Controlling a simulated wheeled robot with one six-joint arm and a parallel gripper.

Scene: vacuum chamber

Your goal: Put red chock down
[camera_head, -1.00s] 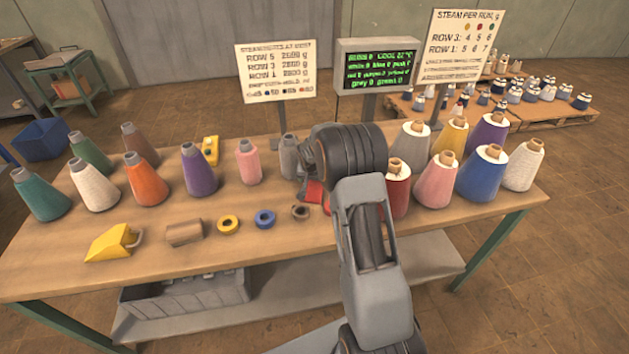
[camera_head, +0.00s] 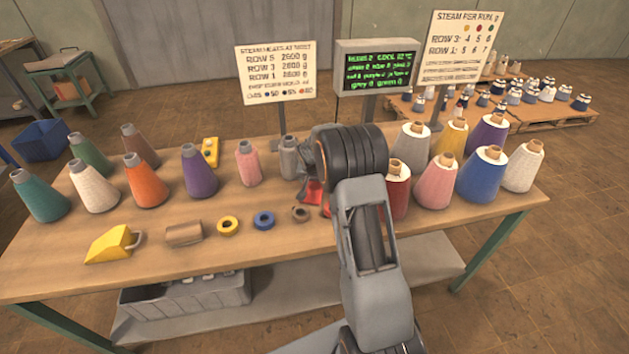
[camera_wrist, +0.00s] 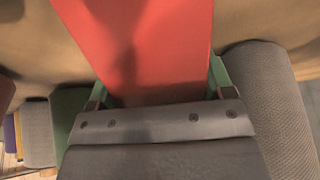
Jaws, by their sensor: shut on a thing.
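The red chock (camera_wrist: 140,45) fills the upper middle of the wrist view, between the green-edged fingers of my gripper (camera_wrist: 160,85), which is shut on it. In the head view a small part of the red chock (camera_head: 313,191) shows below my wrist, close over the wooden table (camera_head: 150,232). My arm hides the rest of it and the gripper's fingers there. I cannot tell whether the chock touches the table top.
A grey cone (camera_head: 288,157) stands just left of my wrist and a red cone (camera_head: 397,192) just right. Bare table lies along the front edge.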

